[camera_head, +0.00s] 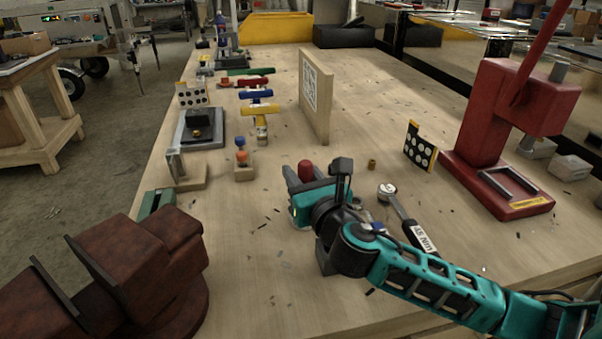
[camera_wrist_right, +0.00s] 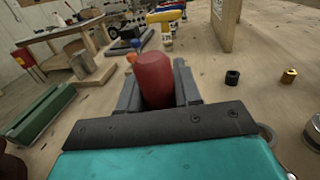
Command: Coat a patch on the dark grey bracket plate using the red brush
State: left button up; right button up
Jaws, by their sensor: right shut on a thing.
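My right gripper (camera_head: 300,182) is low over the near middle of the bench, shut on the red brush. The brush's red handle (camera_head: 306,168) stands up between the fingers; it also shows upright between the jaws in the right wrist view (camera_wrist_right: 153,80). Its bristle end is hidden. A grey upright bracket plate (camera_head: 174,165) on a wooden block stands at the left bench edge, apart from the gripper. A grey flat plate with a black block (camera_head: 201,138) lies behind it. I cannot tell for sure which is the task's plate. My left gripper is not in view.
A wooden board (camera_head: 316,95) stands upright behind the gripper. A ratchet (camera_head: 405,218) lies to its right, near a small brass piece (camera_head: 372,165). A red press (camera_head: 500,140) stands at the right, a brown vise (camera_head: 140,270) at the near left. The bench centre is mostly clear.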

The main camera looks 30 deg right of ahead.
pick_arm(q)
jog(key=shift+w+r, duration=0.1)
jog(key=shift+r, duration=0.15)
pick_arm(e)
jog(key=shift+s+f, duration=0.1)
jog(key=shift+f, duration=0.2)
dwell(0.5)
pick_arm(q)
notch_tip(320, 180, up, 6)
jog(key=p, duration=0.6)
jog(key=shift+p, duration=0.3)
pick_arm(e)
notch_tip(320, 180, up, 7)
jog(key=shift+r, duration=0.2)
